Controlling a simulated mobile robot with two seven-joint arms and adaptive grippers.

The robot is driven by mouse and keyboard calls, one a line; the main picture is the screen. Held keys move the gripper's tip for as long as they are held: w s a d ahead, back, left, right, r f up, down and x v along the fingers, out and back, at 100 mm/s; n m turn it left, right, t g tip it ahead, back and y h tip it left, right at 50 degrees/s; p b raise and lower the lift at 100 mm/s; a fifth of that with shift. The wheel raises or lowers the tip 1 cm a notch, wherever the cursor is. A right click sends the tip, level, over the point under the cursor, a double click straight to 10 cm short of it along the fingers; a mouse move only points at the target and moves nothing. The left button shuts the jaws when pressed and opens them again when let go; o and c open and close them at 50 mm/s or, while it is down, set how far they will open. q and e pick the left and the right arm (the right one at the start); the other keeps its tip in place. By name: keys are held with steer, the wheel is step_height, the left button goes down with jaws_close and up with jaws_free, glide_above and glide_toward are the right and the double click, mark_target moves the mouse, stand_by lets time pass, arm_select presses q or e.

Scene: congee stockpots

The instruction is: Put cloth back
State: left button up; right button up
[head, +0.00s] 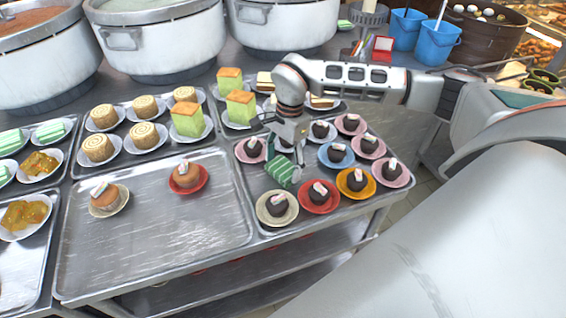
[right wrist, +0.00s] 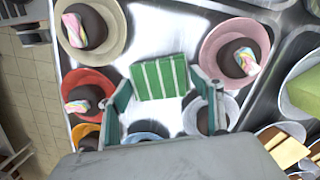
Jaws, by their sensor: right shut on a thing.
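The cloth (head: 283,172) is green with pale stripes. It hangs in my right gripper (head: 287,153), which is shut on it above the tray of dark cupcakes at the right. In the right wrist view the cloth (right wrist: 160,77) shows between the two fingers (right wrist: 162,95), over bare tray metal with cupcakes around it. I cannot tell the exact gap between cloth and tray. My left gripper is not in view.
The cupcake tray (head: 260,228) holds several dark cupcakes on coloured plates. The middle tray (head: 170,240) holds two brown cupcakes and is otherwise bare. Stockpots (head: 165,45) stand behind. Blue buckets (head: 437,43) and a red box (head: 382,48) are at the back right.

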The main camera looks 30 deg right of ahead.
mark_target(287, 164)
steer(key=shift+f, duration=0.1)
steer(key=o, duration=1.2)
steer(key=shift+c, duration=0.2)
steer(key=shift+r, duration=0.3)
step_height(287, 164, up, 12)
steer(key=d, duration=0.1)
steer(key=shift+d+f, duration=0.2)
steer(key=shift+d, duration=0.05)
steer(key=shift+w, duration=0.1)
